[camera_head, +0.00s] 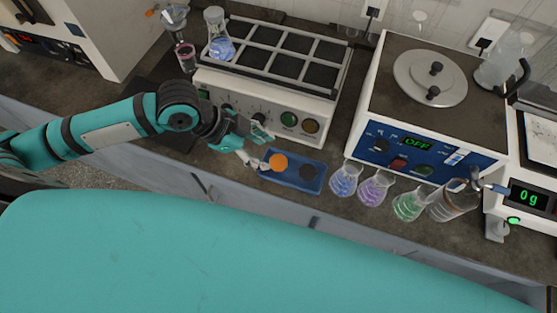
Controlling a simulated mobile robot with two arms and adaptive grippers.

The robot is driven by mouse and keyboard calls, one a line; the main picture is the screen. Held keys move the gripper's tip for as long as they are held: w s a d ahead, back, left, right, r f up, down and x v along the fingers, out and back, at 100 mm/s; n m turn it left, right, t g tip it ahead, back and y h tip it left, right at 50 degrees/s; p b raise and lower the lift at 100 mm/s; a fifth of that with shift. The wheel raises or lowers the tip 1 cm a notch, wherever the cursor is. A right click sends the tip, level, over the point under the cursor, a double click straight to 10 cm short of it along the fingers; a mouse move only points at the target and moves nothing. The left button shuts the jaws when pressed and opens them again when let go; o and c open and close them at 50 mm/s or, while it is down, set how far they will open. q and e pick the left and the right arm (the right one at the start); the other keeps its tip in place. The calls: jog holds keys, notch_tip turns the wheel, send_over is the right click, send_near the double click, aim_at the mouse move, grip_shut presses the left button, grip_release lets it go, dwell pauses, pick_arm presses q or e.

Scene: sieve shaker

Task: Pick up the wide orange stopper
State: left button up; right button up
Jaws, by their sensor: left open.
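The wide orange stopper (278,162) lies in a small blue tray (291,181) on the dark bench, in front of the shaker. A black stopper (307,172) lies to its right in the same tray. My left gripper (262,149) is open at the tray's upper left corner. Its fingers are just left of and above the orange stopper, with nothing between them. I cannot tell whether a finger touches the tray. My right gripper is not in view.
Right of the tray stand several flasks with blue (344,181), purple (374,189), green (407,206) and brown (450,205) contents. Behind the tray is a shaker (300,113) with knobs, holding a flask (219,42). A water bath (429,140) stands right, beside a scale (527,199).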

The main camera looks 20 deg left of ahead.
pick_arm(q)
send_near(277, 162)
jog(key=shift+n+g, duration=0.3)
jog(key=p+x, duration=0.1)
jog(key=x, duration=0.3)
jog(key=shift+w+p, duration=0.2)
jog(key=shift+p, duration=0.1)
jog(key=shift+p+x, duration=0.8)
jog(key=shift+x, duration=1.9)
jog(key=shift+w, duration=0.1)
jog(key=c, duration=0.6)
